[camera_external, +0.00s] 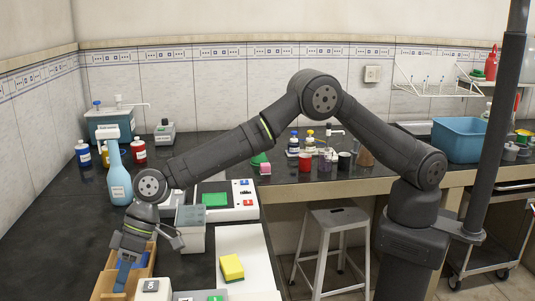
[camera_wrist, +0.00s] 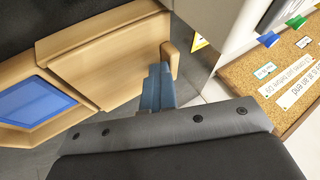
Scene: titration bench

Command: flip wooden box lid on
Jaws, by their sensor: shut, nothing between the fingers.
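The light wooden box (camera_external: 104,284) stands at the lower left of the external view, partly hidden behind my gripper (camera_external: 122,284). In the wrist view a flat wooden panel (camera_wrist: 112,68) with raised rims lies beside an opening with a blue surface (camera_wrist: 38,101) inside. I cannot tell whether this panel is the lid or part of the box. My gripper (camera_wrist: 157,84) points down with its blue-grey fingers together and empty. The fingers overlap the panel's right end, close to its rounded end rim; contact is not clear.
A pale block or wall (camera_wrist: 210,28) and a cork board (camera_wrist: 291,72) with labels lie right of the box in the wrist view. In the external view, a blue spray bottle (camera_external: 118,180) stands behind it, and a grey-topped container (camera_external: 190,229) and a yellow sponge (camera_external: 231,267) stand to its right.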

